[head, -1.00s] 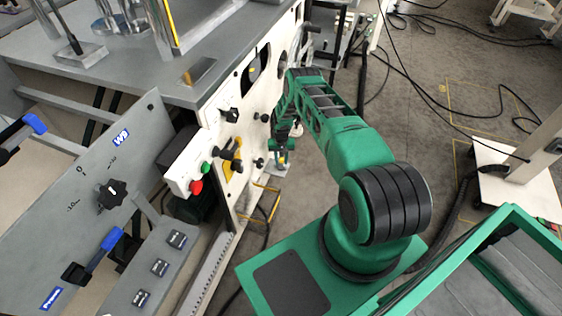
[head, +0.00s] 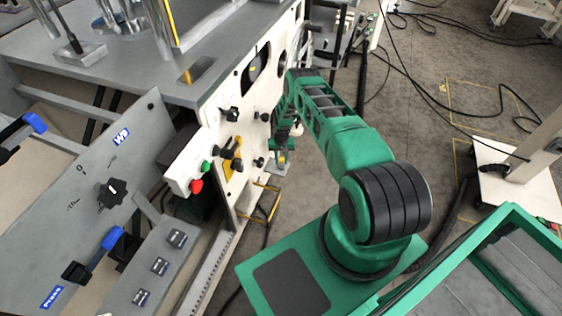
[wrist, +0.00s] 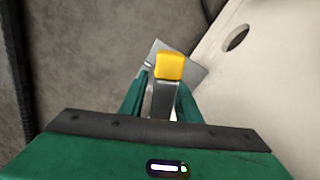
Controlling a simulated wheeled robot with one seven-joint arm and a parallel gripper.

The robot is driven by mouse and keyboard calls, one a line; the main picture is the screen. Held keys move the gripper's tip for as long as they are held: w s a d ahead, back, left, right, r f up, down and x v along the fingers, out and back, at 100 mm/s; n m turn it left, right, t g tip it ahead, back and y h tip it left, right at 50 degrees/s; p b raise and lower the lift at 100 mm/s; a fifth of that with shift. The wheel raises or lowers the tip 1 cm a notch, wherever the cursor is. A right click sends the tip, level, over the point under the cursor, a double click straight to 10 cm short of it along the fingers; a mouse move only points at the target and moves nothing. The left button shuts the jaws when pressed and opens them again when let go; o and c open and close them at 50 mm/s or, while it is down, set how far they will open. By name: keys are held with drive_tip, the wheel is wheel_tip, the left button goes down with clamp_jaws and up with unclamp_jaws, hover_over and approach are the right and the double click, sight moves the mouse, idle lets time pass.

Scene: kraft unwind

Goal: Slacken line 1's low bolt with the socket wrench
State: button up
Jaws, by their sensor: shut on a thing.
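My gripper (wrist: 160,100) is shut on a grey bar with a yellow end, apparently the socket wrench (wrist: 170,67). In the head view my gripper (head: 284,146) hangs low beside the right end of the white machine panel (head: 222,133), and the wrench is too small there to make out clearly. Black knobs and a yellow-backed handle sit on the panel. I cannot tell which fitting is line 1's low bolt, and the wrench is not visibly seated on one.
A grey plate (wrist: 198,70) lies beyond the wrench in the wrist view. The white panel with an oval hole (wrist: 237,38) is close on the right. A control box (head: 190,172) juts out from the machine. Cables cross the floor at the right.

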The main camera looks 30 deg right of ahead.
drive_tip(key=shift+f, duration=0.4)
idle(1.1)
drive_tip(key=shift+n, duration=1.1)
drive_tip(key=shift+d+n, duration=0.1)
drive_tip(key=shift+n, duration=1.1)
